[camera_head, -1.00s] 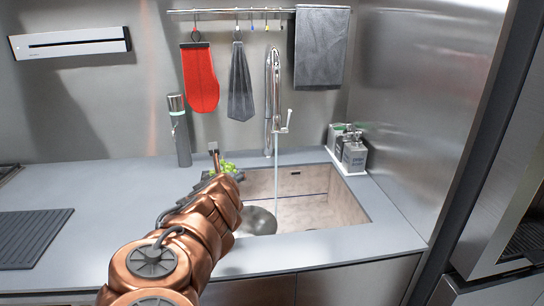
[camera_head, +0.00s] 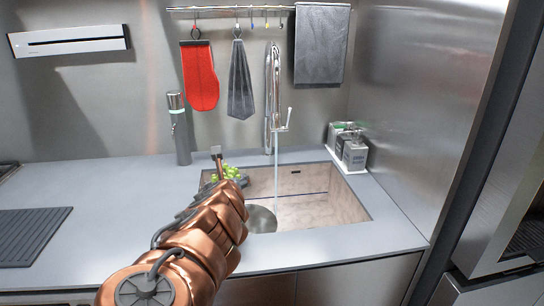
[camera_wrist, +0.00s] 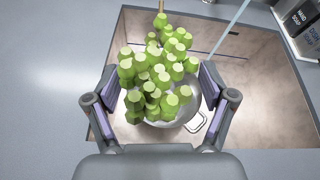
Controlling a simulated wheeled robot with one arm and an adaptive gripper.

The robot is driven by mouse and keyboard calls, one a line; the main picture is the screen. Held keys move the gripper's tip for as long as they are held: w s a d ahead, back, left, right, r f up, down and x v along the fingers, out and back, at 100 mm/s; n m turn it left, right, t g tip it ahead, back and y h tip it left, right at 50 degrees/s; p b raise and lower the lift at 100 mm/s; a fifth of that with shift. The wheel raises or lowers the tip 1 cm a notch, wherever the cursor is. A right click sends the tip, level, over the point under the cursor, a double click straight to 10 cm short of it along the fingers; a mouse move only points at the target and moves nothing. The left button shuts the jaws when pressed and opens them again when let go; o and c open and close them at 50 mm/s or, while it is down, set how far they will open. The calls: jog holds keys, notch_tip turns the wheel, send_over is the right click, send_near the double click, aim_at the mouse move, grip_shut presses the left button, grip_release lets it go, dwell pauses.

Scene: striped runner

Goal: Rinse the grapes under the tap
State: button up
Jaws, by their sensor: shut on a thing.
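The bunch of green grapes (camera_wrist: 158,75) is between the two fingers of my gripper (camera_wrist: 164,88), which is shut on it. In the head view the grapes (camera_head: 229,172) show just past my copper arm, over the left back part of the sink (camera_head: 335,200). My arm hides much of the gripper there. The chrome tap (camera_head: 272,95) runs, and a thin water stream (camera_head: 276,185) falls into the sink to the right of the grapes. In the wrist view the stream (camera_wrist: 231,27) also shows apart from the grapes, at upper right.
A round metal thing (camera_head: 262,220) lies in the sink below the grapes. Dispensers (camera_head: 354,153) stand at the sink's back right corner. A grey bottle (camera_head: 179,130) stands behind, left of the sink. A red mitt (camera_head: 199,77) hangs above. The counter at left is mostly clear.

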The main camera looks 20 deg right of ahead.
jog(key=shift+s+a+b, duration=0.1)
jog(key=shift+s+b, duration=0.3)
jog(key=shift+s, duration=1.6)
